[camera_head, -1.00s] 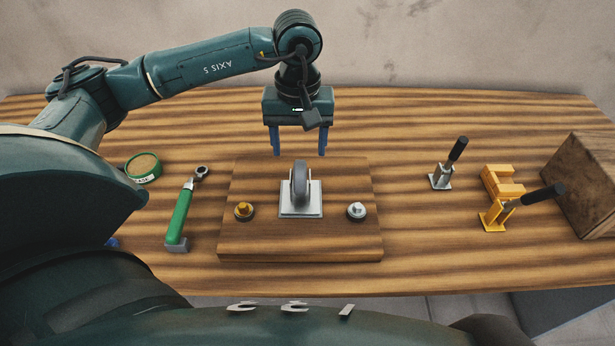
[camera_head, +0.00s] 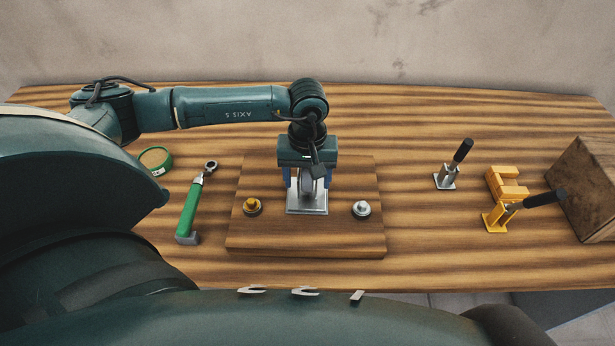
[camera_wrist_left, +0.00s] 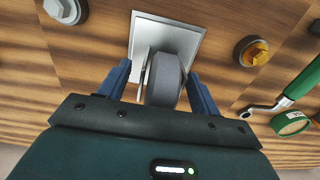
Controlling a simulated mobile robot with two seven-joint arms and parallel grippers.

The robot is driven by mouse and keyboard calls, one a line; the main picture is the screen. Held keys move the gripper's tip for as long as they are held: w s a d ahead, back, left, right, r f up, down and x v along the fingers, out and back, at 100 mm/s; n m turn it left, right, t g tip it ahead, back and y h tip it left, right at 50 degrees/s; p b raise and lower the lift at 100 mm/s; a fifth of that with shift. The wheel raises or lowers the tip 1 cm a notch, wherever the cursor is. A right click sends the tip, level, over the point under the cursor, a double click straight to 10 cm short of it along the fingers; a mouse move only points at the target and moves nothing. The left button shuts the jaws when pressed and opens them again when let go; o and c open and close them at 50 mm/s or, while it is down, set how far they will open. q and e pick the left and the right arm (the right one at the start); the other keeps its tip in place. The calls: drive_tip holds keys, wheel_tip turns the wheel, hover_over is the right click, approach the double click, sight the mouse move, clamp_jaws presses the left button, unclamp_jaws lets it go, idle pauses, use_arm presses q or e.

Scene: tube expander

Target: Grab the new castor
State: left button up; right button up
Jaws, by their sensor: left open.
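The castor (camera_head: 307,201) stands on a wooden board (camera_head: 340,238), with its square metal plate flat on the board and its grey wheel up. It also shows in the left wrist view, where the wheel (camera_wrist_left: 165,80) is between the two blue fingers. My left gripper (camera_head: 307,185) is lowered over the castor from above. Its fingers are open, one on each side of the wheel, with a visible gap on both sides in the wrist view. In the head view the gripper hides most of the wheel. My right gripper is not in view.
A brass bolt (camera_head: 252,206) and a silver bolt (camera_head: 361,209) sit on the board beside the castor. A green-handled wrench (camera_head: 190,208) and a green tape roll (camera_head: 155,161) lie left. Toggle clamps, silver (camera_head: 447,178) and yellow (camera_head: 497,218), and a wooden box (camera_head: 588,190) stand right.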

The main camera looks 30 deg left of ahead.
use_arm(q)
drive_tip(key=shift+c, duration=0.5)
drive_tip(key=c, duration=1.2)
drive_tip(key=shift+r, duration=0.1)
drive_tip(key=shift+r, duration=0.1)
